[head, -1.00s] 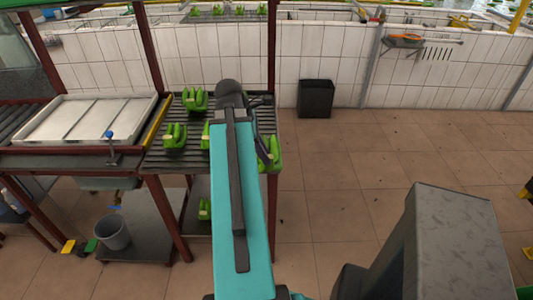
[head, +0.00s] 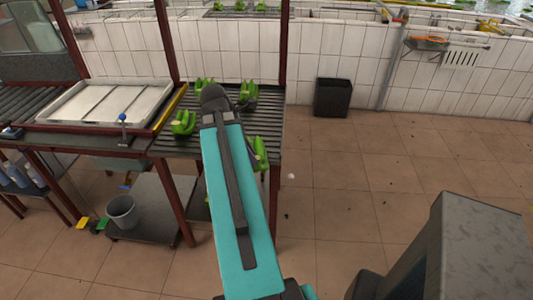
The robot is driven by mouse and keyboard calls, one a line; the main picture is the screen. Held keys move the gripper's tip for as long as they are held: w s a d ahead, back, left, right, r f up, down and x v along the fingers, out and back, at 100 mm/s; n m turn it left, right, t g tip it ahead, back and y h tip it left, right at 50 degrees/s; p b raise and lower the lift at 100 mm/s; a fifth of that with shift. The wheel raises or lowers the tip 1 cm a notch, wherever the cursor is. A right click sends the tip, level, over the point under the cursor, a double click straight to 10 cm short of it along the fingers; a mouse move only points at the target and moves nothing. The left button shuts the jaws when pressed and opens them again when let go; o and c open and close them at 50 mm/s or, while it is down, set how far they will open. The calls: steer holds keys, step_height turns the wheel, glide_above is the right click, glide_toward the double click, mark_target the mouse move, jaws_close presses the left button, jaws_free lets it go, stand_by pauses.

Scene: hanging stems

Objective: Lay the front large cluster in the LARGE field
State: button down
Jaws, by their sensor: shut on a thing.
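My gripper (head: 246,103) is mostly hidden behind my arm's dark wrist, over the slatted rack. It appears shut on a green banana cluster (head: 249,90) just right of the wrist; the jaws' contact is not clear. Another green cluster (head: 204,84) sits at the rack's back, and one (head: 183,122) at its left. A further green cluster (head: 261,152) shows at the rack's front right, partly behind my arm. No field label is readable.
The slatted rack (head: 262,128) adjoins the tray, with a yellow edge strip (head: 172,108) between them. Red-brown uprights rise behind. A grey bucket (head: 122,211) is below. Floor on the right is open, with a black bin (head: 333,97).

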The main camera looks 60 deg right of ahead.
steer(key=w+a+f+n+t+h+b, duration=0.1)
steer(key=w+a+f+n, duration=0.2)
steer(key=w+a, duration=0.7)
steer(key=w+a+f+n, duration=0.2)
steer(key=w+a+f, duration=0.2)
steer(key=w+a, duration=0.55)
steer(key=w+a+f, duration=0.3)
steer(key=a, duration=0.5)
steer(key=w+a+f+m+b, duration=0.1)
steer(key=w+a+f, duration=0.2)
steer(key=a, duration=0.6)
steer(key=w+a+f, duration=0.3)
steer(key=w+a, duration=0.2)
steer(key=a, duration=0.4)
steer(key=shift+w, duration=0.25)
